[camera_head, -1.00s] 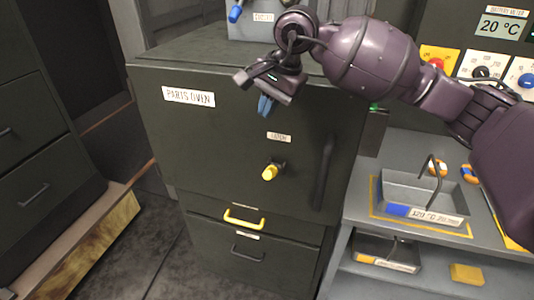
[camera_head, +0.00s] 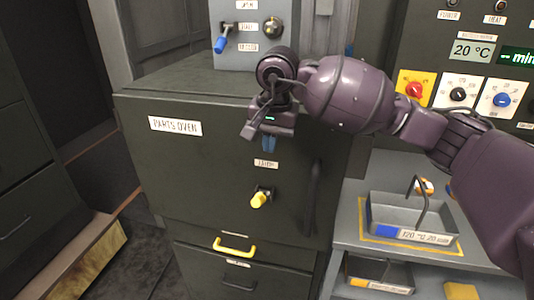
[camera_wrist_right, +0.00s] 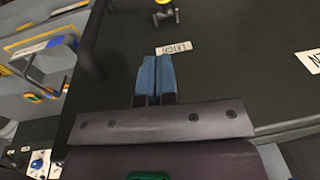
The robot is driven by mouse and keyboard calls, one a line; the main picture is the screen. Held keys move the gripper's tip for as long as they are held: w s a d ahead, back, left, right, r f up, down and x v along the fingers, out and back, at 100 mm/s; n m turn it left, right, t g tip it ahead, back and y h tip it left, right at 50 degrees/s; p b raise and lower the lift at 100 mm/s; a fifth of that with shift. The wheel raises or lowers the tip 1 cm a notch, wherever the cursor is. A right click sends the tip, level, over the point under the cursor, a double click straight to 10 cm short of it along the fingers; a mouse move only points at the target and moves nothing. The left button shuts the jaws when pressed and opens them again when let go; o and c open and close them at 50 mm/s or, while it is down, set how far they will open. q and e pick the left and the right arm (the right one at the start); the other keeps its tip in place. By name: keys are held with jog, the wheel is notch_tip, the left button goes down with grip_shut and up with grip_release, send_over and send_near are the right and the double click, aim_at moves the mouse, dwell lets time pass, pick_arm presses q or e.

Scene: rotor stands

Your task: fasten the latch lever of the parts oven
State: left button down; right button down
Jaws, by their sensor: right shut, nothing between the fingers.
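The parts oven (camera_head: 190,160) is a dark cabinet with a closed front door and a "PARTS OVEN" label. Its latch lever (camera_head: 260,199) has a yellow knob and sits on the door below a small "LATCH" label (camera_head: 266,163). The lever also shows at the top of the right wrist view (camera_wrist_right: 165,15). My right gripper (camera_head: 268,144) is shut and empty, with blue fingertips pointing down just above the label. In the right wrist view its fingertips (camera_wrist_right: 157,62) lie side by side, apart from the lever. My left gripper is out of view.
A dark vertical door handle (camera_head: 313,198) stands right of the latch. A yellow drawer handle (camera_head: 234,248) is below. A grey tray (camera_head: 410,232) with a wire handle sits on the bench at right. A control box (camera_head: 252,48) stands on top of the oven.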

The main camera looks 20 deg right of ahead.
jog(key=p, duration=0.1)
send_over(259, 195)
jog(key=d, duration=0.2)
notch_tip(259, 195, down, 9)
jog(key=shift+s+a+f+p, duration=0.4)
jog(key=shift+a+f, duration=0.2)
jog(key=shift+f, duration=0.15)
jog(key=shift+s+a+f, duration=0.1)
jog(key=shift+a+f, duration=0.25)
jog(key=shift+f, duration=0.3)
jog(key=shift+f, duration=0.1)
